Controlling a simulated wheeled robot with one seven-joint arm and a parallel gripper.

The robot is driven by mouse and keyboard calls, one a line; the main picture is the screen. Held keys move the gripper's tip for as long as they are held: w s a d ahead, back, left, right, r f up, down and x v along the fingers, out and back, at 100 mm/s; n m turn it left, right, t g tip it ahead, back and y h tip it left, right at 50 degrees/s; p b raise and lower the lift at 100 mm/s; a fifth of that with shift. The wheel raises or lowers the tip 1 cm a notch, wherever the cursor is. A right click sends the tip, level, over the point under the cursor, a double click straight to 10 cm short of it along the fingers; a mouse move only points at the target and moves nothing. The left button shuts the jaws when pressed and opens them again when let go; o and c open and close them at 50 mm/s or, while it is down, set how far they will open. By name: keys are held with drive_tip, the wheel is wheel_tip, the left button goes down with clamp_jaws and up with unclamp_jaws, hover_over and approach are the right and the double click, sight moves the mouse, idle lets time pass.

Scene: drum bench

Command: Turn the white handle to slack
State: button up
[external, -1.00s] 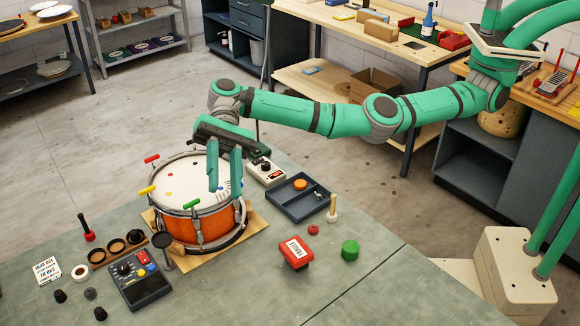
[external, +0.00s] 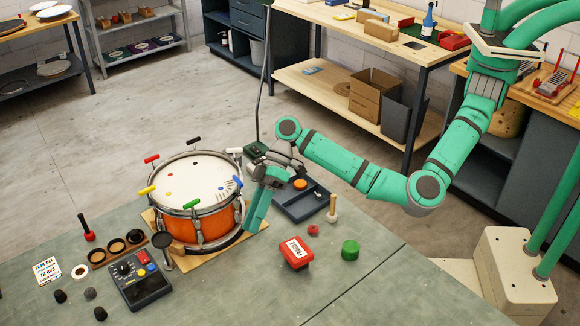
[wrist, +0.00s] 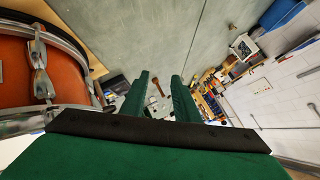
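The orange drum (external: 197,222) stands on a wooden board (external: 258,222), with coloured handles around its rim. The white handle (external: 234,150) is at the far right of the rim, as seen in the external view. My gripper (external: 251,226) hangs fingers down beside the drum's right side, apart from the white handle. In the wrist view its two fingers (wrist: 160,86) stand apart with nothing between them. The drum's side and a metal lug (wrist: 41,72) show at the left there; the white handle is not visible in that view.
Red (external: 151,158), yellow (external: 147,190), green (external: 192,204) and black (external: 193,139) handles also sit on the rim. A dark tray (external: 316,208) lies right of my gripper. A red box (external: 296,253) is in front.

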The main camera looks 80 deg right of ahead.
drive_tip(key=w+d+f+t+h, duration=0.1)
drive_tip(key=d+t+h, duration=0.1)
drive_tip(key=d, duration=0.7)
drive_tip(key=w+d+f+n+t+h, duration=0.1)
drive_tip(key=d+t+h, duration=0.15)
drive_tip(key=d, duration=0.55)
drive_tip(key=w+d+f+t+h, duration=0.1)
drive_tip(key=d+h, duration=0.2)
drive_tip(key=d, duration=0.6)
drive_tip(key=w+d+r+m+t+h, duration=0.4)
drive_tip(key=d+r+t, duration=0.3)
drive_tip(key=d+r, duration=0.65)
drive_tip(key=t+y, duration=0.2)
drive_tip(key=y, duration=0.2)
approach(235, 154)
drive_tip(key=w+r, duration=0.2)
drive_tip(key=w, duration=0.2)
drive_tip(key=shift+g, duration=0.25)
drive_tip(key=w, duration=0.6)
drive_tip(key=w+a, duration=0.1)
drive_tip(key=w, duration=0.3)
drive_tip(key=shift+f, duration=0.15)
drive_tip(key=shift+c, duration=0.3)
clamp_jaws()
